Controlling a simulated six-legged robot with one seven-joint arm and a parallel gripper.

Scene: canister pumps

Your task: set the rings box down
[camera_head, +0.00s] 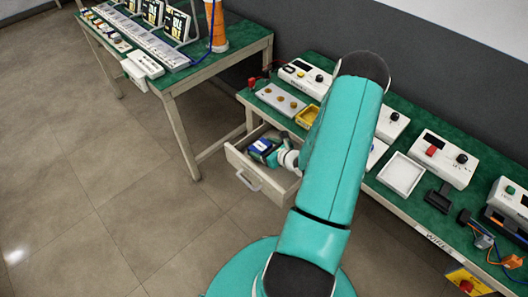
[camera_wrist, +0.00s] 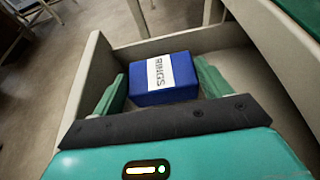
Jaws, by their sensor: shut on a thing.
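The rings box (camera_wrist: 178,80) is blue with a white label reading RINGS. In the wrist view it sits between the two fingers of my gripper (camera_wrist: 160,90), which is shut on it. The box and fingers are within the walls of an open drawer (camera_wrist: 95,75). In the head view the small blue rings box (camera_head: 261,145) shows at my gripper (camera_head: 272,152), over the pulled-out drawer (camera_head: 238,160). I cannot tell whether the box's underside touches the drawer floor.
The green-topped workbench (camera_head: 375,192) stands above the drawer, with a yellow tray (camera_head: 307,116), a white tray (camera_head: 400,174) and control boxes (camera_head: 437,158) on it. Another table (camera_head: 196,70) stands at the upper left. The tiled floor (camera_head: 90,200) at left is clear.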

